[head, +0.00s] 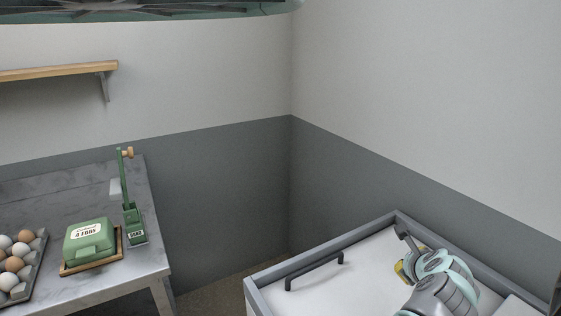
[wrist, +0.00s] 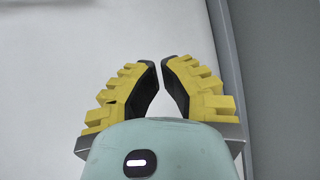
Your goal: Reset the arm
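My gripper (wrist: 162,72) has yellow, ridged fingers with dark inner pads. In the wrist view the fingertips are close together with a narrow gap between them, and nothing is held. In the head view my gripper (head: 401,268) is at the lower right, partly hidden by my arm, over the white surface of a grey-rimmed cart (head: 262,298). The height above that surface is hard to tell.
A metal table (head: 150,262) at the left holds a green egg carton (head: 88,241) on a wooden tray, a green stamping tool (head: 132,215) and a tray of eggs (head: 14,265). Walls (head: 430,170) stand close behind.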

